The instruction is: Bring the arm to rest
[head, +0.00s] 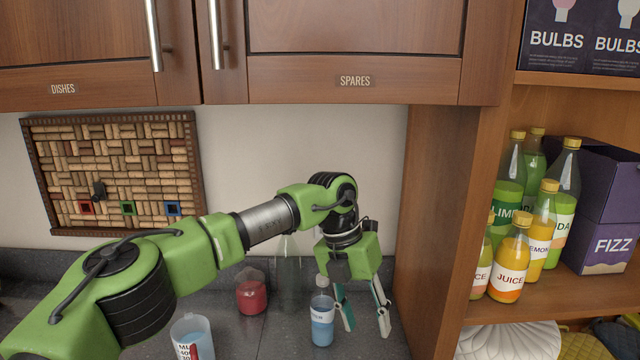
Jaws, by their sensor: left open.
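My left arm is green and reaches in from the left across the counter. Its gripper (366,332) points down at the right end of the counter, open, with its fingers apart. A small clear bottle with blue liquid and a pale cap (322,318) stands upright on the counter, just left of the fingers and partly in front of one of them. I see nothing between the fingers. My right gripper is not in view.
A red-filled container (251,292), a clear bottle (288,270) and a measuring cup (192,338) stand on the dark counter (262,330). Wooden cabinets (355,55) hang above. A shelf with juice bottles (511,258) and a purple FIZZ box (603,235) is at right.

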